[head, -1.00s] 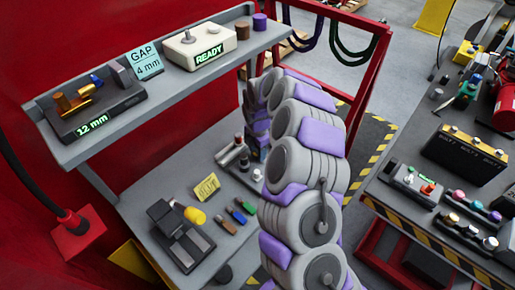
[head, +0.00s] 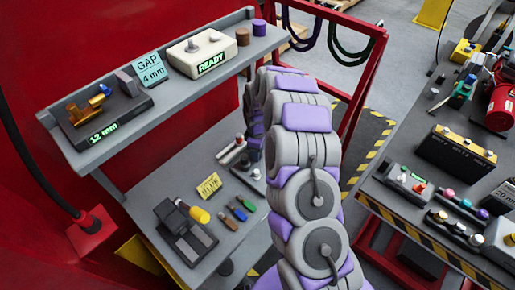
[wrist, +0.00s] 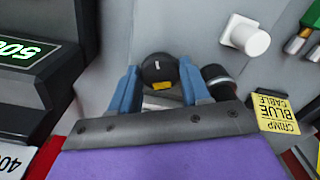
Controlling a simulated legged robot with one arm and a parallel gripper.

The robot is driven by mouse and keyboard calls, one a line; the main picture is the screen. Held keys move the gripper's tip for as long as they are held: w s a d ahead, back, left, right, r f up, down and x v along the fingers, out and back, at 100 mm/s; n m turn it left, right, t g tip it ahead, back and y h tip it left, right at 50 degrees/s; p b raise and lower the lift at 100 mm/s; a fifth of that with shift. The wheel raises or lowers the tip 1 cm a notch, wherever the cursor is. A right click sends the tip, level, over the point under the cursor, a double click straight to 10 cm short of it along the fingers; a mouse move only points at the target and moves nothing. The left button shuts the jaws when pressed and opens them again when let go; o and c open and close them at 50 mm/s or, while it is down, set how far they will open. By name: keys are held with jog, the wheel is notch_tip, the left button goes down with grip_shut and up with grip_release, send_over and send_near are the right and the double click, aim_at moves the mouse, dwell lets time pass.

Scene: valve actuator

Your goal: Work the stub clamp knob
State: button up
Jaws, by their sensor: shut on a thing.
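In the wrist view a round black knob (wrist: 157,68), with a pale line on its top and a yellow mark on its near side, sits between the blue fingers of my gripper (wrist: 158,74). I take it to be the stub clamp knob. The fingers are closed on it from the left and the right. The lower part of the knob and what it is mounted on are mostly hidden by the gripper. In the head view my grey and purple arm hides the gripper and the knob.
A dark cylinder (wrist: 216,80) stands close beside the right finger. A white knob (wrist: 246,36) sticks out at upper right, and a yellow card (wrist: 277,114) lies at right. A dark unit with a green display (wrist: 28,52) is at left. The upper shelf holds a gap gauge (head: 105,115).

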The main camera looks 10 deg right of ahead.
jog(key=m+p, duration=0.1)
jog(key=m, duration=0.4)
jog(key=shift+w+r+m+p, duration=0.2)
jog(key=shift+m+p, duration=0.1)
jog(key=shift+p, duration=0.1)
jog(key=m+p, duration=0.1)
jog(key=m, duration=0.4)
jog(key=shift+s, duration=0.1)
jog(key=m+p, duration=0.1)
jog(key=m, duration=0.3)
jog(key=shift+m, duration=0.4)
jog(key=m, duration=0.5)
jog(key=shift+a, duration=0.1)
jog(key=shift+m, duration=0.3)
jog(key=o, duration=1.1)
jog(key=shift+f, duration=0.15)
jog(key=shift+c, duration=0.2)
